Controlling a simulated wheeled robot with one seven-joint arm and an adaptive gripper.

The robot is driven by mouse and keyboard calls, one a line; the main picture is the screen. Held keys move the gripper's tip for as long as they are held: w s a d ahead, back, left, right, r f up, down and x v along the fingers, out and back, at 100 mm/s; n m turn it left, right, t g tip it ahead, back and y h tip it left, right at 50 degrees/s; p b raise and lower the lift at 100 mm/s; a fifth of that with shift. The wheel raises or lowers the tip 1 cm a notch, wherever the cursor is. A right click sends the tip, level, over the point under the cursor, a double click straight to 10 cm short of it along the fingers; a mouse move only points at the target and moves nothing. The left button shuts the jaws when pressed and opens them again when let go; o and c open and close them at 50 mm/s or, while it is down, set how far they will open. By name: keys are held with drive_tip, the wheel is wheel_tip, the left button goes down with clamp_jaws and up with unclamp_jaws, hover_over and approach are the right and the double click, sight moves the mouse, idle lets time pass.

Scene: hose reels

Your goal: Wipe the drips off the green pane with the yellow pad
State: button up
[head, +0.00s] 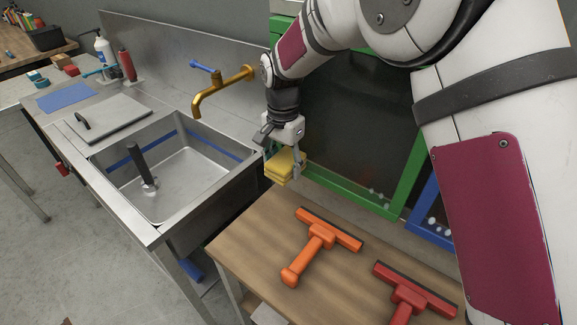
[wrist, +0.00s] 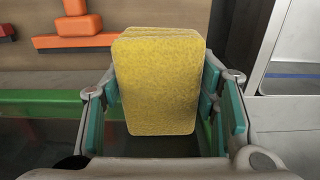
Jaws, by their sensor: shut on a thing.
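My gripper (head: 284,152) is shut on the yellow pad (head: 281,168), held just in front of the lower left part of the green-framed pane. In the wrist view the pad (wrist: 158,85) sits between the two teal-lined fingers. The green pane (head: 345,125) is dark glass in a green frame, standing behind the wooden table; my arm hides its upper part. Several pale drips (head: 378,193) show near its lower right corner, to the right of the pad. I cannot tell whether the pad touches the pane.
An orange squeegee (head: 318,240) and a red squeegee (head: 410,295) lie on the wooden table (head: 255,240). A steel sink (head: 185,185) with a brass tap (head: 222,88) stands to the left. A blue-framed pane (head: 432,215) with pale spots is at the right, partly behind my arm.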

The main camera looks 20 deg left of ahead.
drive_tip(key=a, duration=0.1)
drive_tip(key=w+a+b, duration=0.1)
drive_tip(key=a, duration=0.1)
drive_tip(key=shift+w, duration=0.25)
drive_tip(key=s+a+p, duration=0.2)
drive_tip(key=s+p, duration=0.1)
drive_tip(key=s, duration=0.3)
drive_tip(key=shift+s+a, duration=0.35)
drive_tip(key=shift+a, duration=0.05)
idle(1.3)
